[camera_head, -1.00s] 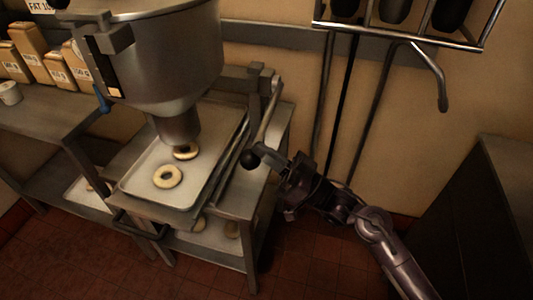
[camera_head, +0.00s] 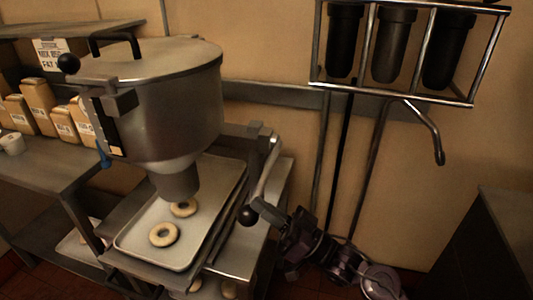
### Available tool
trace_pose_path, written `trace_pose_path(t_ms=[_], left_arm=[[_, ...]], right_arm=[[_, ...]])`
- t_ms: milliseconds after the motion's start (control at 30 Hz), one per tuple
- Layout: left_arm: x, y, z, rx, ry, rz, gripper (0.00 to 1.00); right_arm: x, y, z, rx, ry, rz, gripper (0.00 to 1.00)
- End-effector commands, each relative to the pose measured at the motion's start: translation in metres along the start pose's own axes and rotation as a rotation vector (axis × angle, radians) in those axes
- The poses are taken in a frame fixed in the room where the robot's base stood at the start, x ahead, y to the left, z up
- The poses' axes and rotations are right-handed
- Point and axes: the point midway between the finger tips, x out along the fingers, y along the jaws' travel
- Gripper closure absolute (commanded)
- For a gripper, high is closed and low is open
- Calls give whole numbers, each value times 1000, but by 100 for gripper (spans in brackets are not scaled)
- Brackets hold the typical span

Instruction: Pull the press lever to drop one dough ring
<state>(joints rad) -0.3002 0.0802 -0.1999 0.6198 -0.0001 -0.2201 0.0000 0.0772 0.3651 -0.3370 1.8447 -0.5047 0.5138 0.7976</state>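The dough press is a steel hopper (camera_head: 165,105) with a spout (camera_head: 176,182) over a tray (camera_head: 205,238). One dough ring (camera_head: 163,234) lies on the tray in front of the spout, and another ring (camera_head: 184,208) lies just below the spout. The press lever (camera_head: 268,172) slants down at the press's right side and ends in a black ball knob (camera_head: 248,215). My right gripper (camera_head: 266,210) is at the lever's lower end, right beside the knob. The view does not show clearly whether its fingers are closed on the lever. My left gripper is not in view.
Paper bags (camera_head: 62,122) and a white cup (camera_head: 12,143) stand on a shelf at the left. A wall rack (camera_head: 395,90) with dark cylinders and hanging pipes is behind my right arm. A dark cabinet (camera_head: 490,240) stands at the right.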

Motion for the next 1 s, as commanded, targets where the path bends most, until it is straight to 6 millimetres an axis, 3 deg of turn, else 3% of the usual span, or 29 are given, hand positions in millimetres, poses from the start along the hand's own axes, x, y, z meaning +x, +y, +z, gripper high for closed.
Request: trace_pose_path(t_ms=[600, 800, 1000], left_arm=[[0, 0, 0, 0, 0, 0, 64], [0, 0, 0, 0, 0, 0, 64], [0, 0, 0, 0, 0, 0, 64]], right_arm=[[69, -43, -131, -15, 16, -11, 100], [80, -49, -154, -17, 19, -8, 100], [82, -51, -160, -15, 20, -7, 100]])
